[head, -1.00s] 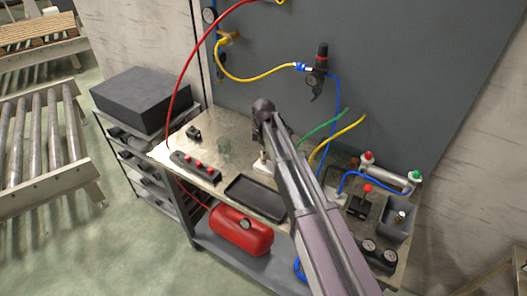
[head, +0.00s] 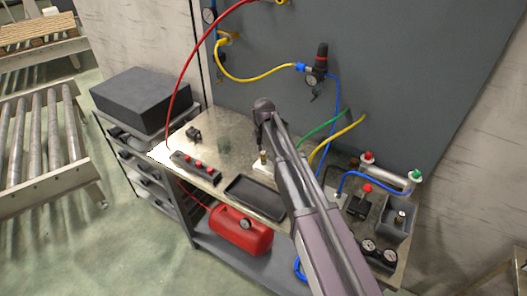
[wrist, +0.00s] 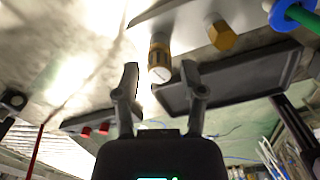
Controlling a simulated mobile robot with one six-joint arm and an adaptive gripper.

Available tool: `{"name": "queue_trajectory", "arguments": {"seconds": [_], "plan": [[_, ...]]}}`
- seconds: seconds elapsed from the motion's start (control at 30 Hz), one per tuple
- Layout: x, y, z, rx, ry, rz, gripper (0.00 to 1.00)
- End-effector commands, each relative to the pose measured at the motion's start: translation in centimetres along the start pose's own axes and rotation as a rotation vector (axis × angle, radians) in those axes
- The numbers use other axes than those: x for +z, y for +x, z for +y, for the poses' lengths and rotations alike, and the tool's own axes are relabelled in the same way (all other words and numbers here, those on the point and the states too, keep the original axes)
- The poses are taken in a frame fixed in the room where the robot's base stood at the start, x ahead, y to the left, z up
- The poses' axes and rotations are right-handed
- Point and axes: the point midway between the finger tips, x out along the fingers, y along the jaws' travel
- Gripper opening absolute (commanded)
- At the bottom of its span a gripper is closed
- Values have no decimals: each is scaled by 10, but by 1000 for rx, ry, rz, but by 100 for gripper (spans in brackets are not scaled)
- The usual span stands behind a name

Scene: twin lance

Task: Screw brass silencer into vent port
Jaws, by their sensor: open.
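A brass cylindrical piece (wrist: 160,58), which looks like the silencer, shows in the wrist view just beyond my fingertips, roughly midway between them. A second brass piece with a hex shape (wrist: 221,36) stands to its right on a pale plate (wrist: 260,15); I cannot tell whether it is the vent port. In the head view a small brass piece (head: 263,156) stands upright on a pale block (head: 262,167), below my wrist. My gripper (wrist: 162,82) is open and empty, its two dark fingers apart. My arm hides part of the bench in the head view.
A black tray (head: 255,197) lies at the bench front. A strip with red knobs (head: 196,167) sits to its left. A grey box (head: 397,217), gauges (head: 378,252) and hoses crowd the right. A red tank (head: 240,232) is below.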

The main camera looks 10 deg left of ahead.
Motion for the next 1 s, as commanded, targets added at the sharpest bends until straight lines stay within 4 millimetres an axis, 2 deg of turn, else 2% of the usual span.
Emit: {"name": "queue_trajectory", "arguments": {"seconds": [0.07,0.23,0.27,0.63,1.0], "plan": [[0,0,0,0,1,0,53],[0,0,0,0,2,0,2],[0,0,0,0,2,0,0],[0,0,-1,-1,35,0,0],[0,0,-1,-2,296,0,0]]}}
